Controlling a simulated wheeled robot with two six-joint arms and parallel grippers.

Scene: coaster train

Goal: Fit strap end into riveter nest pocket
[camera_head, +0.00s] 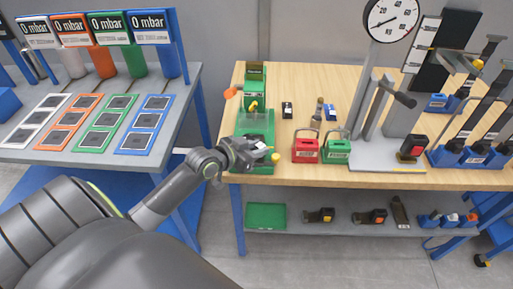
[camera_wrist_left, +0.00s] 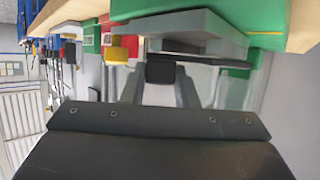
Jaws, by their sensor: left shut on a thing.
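The green riveter (camera_head: 254,97) stands at the left front of the wooden bench, with an orange knob and a yellow part. Its green base also shows at the upper right of the left wrist view (camera_wrist_left: 268,18). My left gripper (camera_head: 247,153) is at the bench's front edge, just in front of the riveter base. In the left wrist view the fingers (camera_wrist_left: 165,88) are shut beneath a grey block (camera_wrist_left: 195,30). A thin dark strip (camera_wrist_left: 225,62), possibly the strap, runs above the fingers; its end is unclear. I cannot make out the nest pocket. My right gripper is out of view.
Red (camera_head: 305,150) and green (camera_head: 336,151) weights or padlock-like blocks stand right of the riveter. A dial-gauge press (camera_head: 388,155) is further right. A grey table (camera_head: 180,100) with coloured panels is at left. A lower shelf (camera_head: 340,222) holds several items.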

